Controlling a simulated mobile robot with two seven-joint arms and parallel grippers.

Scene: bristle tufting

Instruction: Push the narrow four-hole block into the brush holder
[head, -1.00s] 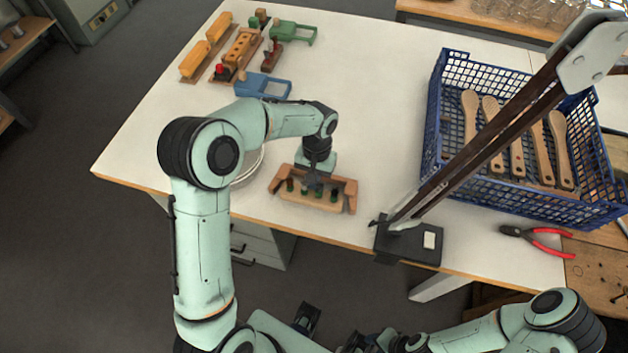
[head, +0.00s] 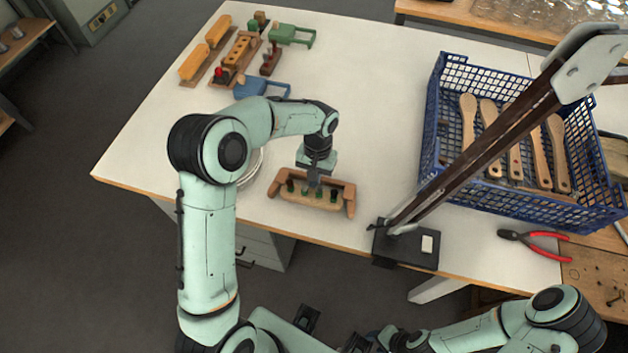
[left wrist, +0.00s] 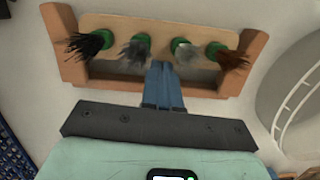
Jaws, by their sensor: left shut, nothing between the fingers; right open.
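The narrow four-hole block (head: 312,198) is pale wood with green-collared tufts of dark, grey and brown bristle in its holes. It lies between the two side arms of the orange-brown wooden brush holder (head: 350,197). The left wrist view shows the block (left wrist: 160,27) and the holder's side arm (left wrist: 252,60), with the crossbar on the gripper's side. My left gripper (head: 314,184) is shut and empty. In the left wrist view its fingers (left wrist: 162,68) reach over the crossbar to the block's edge; contact is unclear. My right gripper (head: 368,343) is open at the bottom edge, away from the table.
A blue crate (head: 432,140) of wooden brush handles stands right. A dark-based stand (head: 405,252) and red-handled pliers (head: 545,243) are near the front edge. A round white dish (head: 252,170) is partly behind my left arm. Wooden and coloured parts (head: 240,52) lie far left.

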